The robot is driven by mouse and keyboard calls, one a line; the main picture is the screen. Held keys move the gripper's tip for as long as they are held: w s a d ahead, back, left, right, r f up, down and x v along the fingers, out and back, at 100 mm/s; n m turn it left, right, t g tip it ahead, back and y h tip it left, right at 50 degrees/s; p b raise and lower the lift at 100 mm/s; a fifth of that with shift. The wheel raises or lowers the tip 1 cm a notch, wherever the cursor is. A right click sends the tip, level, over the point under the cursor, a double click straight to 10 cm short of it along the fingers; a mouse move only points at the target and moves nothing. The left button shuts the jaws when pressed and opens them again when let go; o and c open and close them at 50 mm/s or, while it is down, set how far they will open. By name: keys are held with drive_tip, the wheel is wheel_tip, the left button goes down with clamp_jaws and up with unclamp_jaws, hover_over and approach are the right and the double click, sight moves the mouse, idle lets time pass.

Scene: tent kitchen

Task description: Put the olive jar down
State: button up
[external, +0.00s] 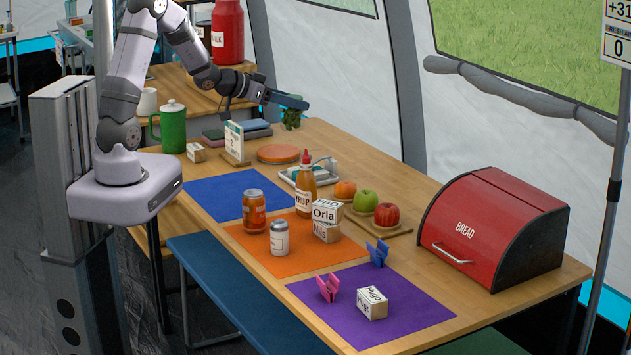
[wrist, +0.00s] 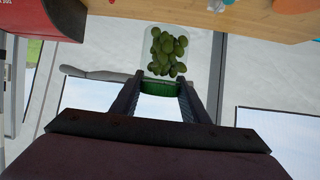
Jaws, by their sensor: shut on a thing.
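The olive jar (external: 291,118) is a small clear jar of green olives, held in the air above the far end of the wooden table. My gripper (external: 294,102) reaches over it from the left. In the wrist view the two fingers of my gripper (wrist: 160,92) are shut on the jar's green lid (wrist: 160,87). The olives in the jar (wrist: 167,50) show beyond the lid. In the external view my gripper partly hides the top of the jar.
A round orange board (external: 278,153) lies on the table near the jar. The blue mat (external: 205,193) is bare. The orange mat (external: 262,246) holds jars, a bottle and blocks. The purple mat (external: 403,318) has open room. A red bread box (external: 495,228) stands at right.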

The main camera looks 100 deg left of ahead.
drive_tip(key=shift+s+a+n+g+y, duration=0.35)
drive_tip(key=shift+s+a, duration=0.2)
drive_tip(key=shift+s, duration=0.3)
drive_tip(key=shift+f, duration=10.5)
drive_tip(key=shift+f, duration=0.15)
drive_tip(key=o, duration=1.2)
